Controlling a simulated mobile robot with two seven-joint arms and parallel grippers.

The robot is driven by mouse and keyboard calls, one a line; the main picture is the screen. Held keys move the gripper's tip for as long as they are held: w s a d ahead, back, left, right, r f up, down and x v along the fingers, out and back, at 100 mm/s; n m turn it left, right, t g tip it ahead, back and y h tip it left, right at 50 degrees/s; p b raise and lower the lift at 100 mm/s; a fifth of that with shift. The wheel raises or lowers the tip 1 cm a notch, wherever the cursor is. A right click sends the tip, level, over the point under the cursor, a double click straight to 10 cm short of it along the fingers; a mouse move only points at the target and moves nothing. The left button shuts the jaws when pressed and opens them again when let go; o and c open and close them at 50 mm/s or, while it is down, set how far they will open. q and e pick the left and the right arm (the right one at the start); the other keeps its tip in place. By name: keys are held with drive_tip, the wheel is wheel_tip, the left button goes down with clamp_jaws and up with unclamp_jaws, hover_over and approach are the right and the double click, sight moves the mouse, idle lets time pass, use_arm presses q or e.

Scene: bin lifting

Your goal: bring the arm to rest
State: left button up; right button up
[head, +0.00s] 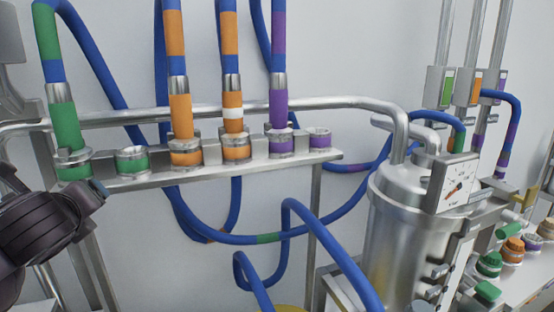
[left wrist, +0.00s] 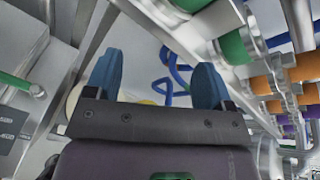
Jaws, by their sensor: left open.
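My left arm comes in at the lower left of the head view, dark and close to the camera. Its gripper (head: 99,190) is beside the left end of the metal rack, below the green fitting (head: 74,166). In the left wrist view the two blue fingers of the gripper (left wrist: 157,82) stand wide apart, with nothing between them. Blue hose loops show beyond the fingers, well away from them. Whether the gripper touches the rack cannot be told. My right gripper is in neither view.
The metal rack (head: 230,166) carries green, orange and purple hose couplings. Blue hoses (head: 225,238) hang below it. A steel tank (head: 400,232) with a gauge (head: 455,184) stands at the right. Colored caps (head: 514,245) line a shelf at far right.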

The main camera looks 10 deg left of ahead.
use_arm(q)
drive_tip(key=s+d+f+n+g+h, duration=0.2)
drive_tip(key=s+f+n, duration=0.25)
drive_tip(key=f, duration=0.55)
drive_tip(key=s+d+f+n+g+h, duration=0.1)
drive_tip(key=s+d+f+n+g, duration=0.3)
drive_tip(key=f, duration=0.6)
drive_tip(key=s+d+f+n+g+h, duration=0.1)
drive_tip(key=s+d+f+n+h, duration=0.15)
drive_tip(key=s+f+n, duration=0.5)
drive_tip(key=s+d+f+n+g+h, duration=0.1)
drive_tip(key=s+d+f+n, duration=0.3)
drive_tip(key=s+f+n, duration=0.35)
drive_tip(key=w+f+t, duration=0.7)
drive_tip(key=w+f, duration=0.1)
drive_tip(key=f, duration=0.1)
drive_tip(key=shift+a+f+m, duration=0.15)
drive_tip(key=shift+f+m, duration=0.2)
drive_tip(key=shift+f, duration=0.05)
